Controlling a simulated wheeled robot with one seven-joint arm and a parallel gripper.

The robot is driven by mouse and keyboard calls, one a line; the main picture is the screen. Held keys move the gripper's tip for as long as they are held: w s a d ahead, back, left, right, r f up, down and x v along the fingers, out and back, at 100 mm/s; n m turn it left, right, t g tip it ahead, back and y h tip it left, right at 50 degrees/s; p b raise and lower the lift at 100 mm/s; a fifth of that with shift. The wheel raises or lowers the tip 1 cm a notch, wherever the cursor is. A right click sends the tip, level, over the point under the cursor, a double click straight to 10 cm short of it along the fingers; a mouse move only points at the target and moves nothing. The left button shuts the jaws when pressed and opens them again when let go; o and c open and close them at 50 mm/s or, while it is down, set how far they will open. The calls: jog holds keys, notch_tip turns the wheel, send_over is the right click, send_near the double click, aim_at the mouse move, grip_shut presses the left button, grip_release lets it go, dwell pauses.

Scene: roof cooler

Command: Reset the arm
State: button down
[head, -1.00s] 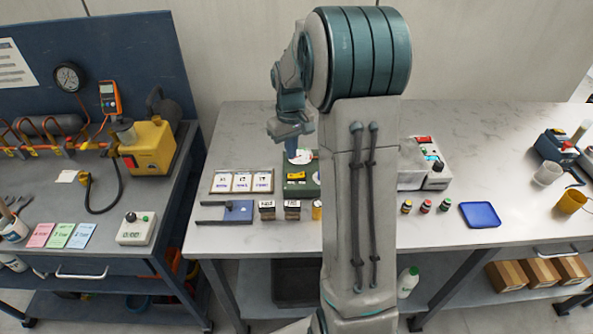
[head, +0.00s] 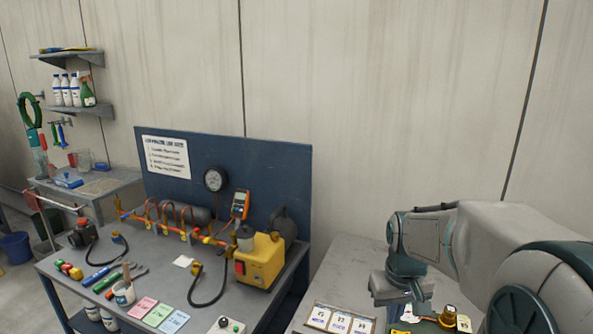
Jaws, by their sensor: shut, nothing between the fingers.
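My arm reaches in from the right edge of the head view, and its wrist hangs over the right-hand bench (head: 352,262). I cannot tell the exact gap between the gripper and the box.
Wall shelves (head: 80,110) hold bottles. The wall area above the right bench is clear.

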jog(key=s+a+t, duration=0.1)
jog(key=s+a, duration=0.1)
jog(key=s, duration=0.5)
jog(key=s+a+r+m, duration=0.1)
jog(key=s+a, duration=0.2)
jog(key=s, duration=0.5)
jog(key=shift+r+t, duration=0.25)
jog(key=shift+t, duration=0.15)
